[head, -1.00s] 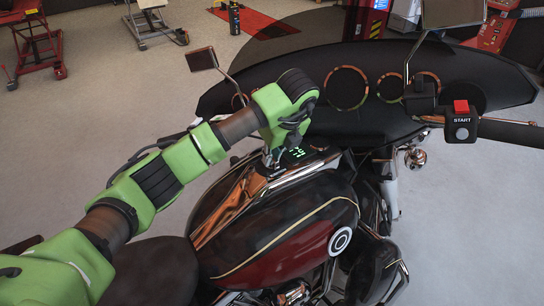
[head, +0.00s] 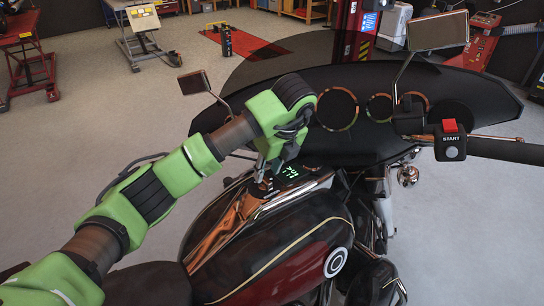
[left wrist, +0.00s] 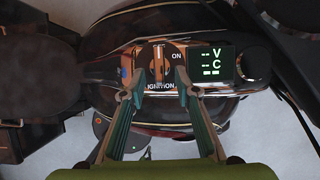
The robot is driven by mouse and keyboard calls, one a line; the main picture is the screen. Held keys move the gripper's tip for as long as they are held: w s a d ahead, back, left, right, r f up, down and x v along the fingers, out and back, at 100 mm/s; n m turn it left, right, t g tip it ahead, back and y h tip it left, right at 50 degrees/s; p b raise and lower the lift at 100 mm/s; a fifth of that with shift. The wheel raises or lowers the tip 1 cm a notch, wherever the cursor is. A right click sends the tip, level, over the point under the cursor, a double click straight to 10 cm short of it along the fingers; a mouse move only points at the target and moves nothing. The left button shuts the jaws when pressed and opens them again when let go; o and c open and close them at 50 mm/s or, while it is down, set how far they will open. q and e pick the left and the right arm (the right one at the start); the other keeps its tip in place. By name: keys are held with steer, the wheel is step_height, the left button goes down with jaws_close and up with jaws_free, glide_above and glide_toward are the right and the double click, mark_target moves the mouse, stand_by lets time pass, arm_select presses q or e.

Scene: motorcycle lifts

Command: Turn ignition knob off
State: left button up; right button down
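The ignition knob (left wrist: 158,62) sits in a dark round panel on the motorcycle's tank console, with "ON" to its right and "IGNITION" below it in the left wrist view. A pale bar on the knob stands upright in that view. A lit green display (left wrist: 213,64) is right of it, and it also shows in the head view (head: 290,172). My left gripper (left wrist: 158,92) is open, its two fingertips apart on either side of the IGNITION lettering, just below the knob. In the head view my left gripper (head: 265,172) points down at the console and hides the knob. My right gripper is not in view.
The windshield fairing with gauges (head: 337,110) rises beyond the console. A handlebar with a red-topped START switch (head: 450,140) is at the right, and a mirror (head: 437,30) stands above it. Red lifts and carts (head: 25,55) stand far back on open grey floor.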

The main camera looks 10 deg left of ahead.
arm_select(q)
steer(key=v, duration=0.7)
steer(key=shift+r, duration=0.35)
steer(key=shift+s+d, duration=0.1)
